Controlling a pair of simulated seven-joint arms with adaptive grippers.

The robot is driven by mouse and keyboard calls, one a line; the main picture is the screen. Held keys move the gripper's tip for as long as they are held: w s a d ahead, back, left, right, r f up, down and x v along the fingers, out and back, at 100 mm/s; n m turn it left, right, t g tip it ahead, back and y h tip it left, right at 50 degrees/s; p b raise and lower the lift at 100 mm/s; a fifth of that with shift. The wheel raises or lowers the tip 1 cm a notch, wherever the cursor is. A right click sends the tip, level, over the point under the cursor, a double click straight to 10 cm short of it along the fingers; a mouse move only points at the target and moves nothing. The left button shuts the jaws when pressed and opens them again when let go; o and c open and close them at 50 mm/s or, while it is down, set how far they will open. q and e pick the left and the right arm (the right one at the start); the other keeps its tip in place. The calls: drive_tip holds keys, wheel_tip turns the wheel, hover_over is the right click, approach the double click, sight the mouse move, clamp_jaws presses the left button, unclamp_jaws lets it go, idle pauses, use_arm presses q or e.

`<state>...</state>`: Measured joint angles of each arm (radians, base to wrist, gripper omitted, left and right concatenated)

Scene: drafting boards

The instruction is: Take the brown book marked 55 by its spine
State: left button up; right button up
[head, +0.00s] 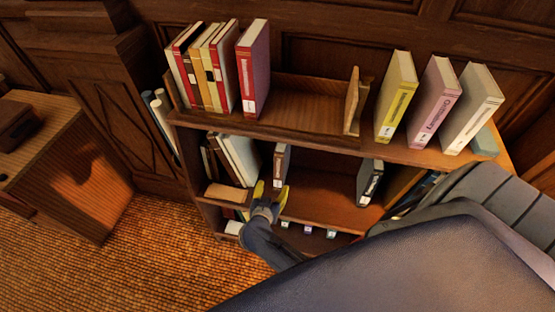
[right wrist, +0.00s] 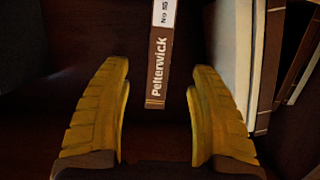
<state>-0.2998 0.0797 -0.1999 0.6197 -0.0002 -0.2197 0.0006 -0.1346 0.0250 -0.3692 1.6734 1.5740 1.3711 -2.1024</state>
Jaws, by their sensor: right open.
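The brown book (head: 281,165) stands upright on the middle shelf, with a pale label on its spine. In the right wrist view its spine (right wrist: 160,75) reads "Pelterwick"; the number on the white label looks like 55 but is small. My right gripper (head: 269,190) is in front of the book's lower part, with its yellow fingers apart. In the right wrist view the open fingers (right wrist: 160,85) flank the end of the spine, with a gap on both sides. It holds nothing. My left gripper does not show.
White and dark books (head: 238,158) stand left of the brown book. A black book (head: 369,182) stands farther right on the same shelf (head: 325,200), with free room between. The upper shelf (head: 300,105) holds several books. My dark arm covers the lower right.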

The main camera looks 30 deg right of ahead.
drive_tip(key=x, duration=1.6)
drive_tip(key=shift+w+d+f, duration=0.2)
drive_tip(key=shift+w, duration=0.1)
drive_tip(key=shift+c, duration=0.2)
clamp_jaws()
drive_tip(key=shift+w+r, duration=0.1)
drive_tip(key=shift+r, duration=0.05)
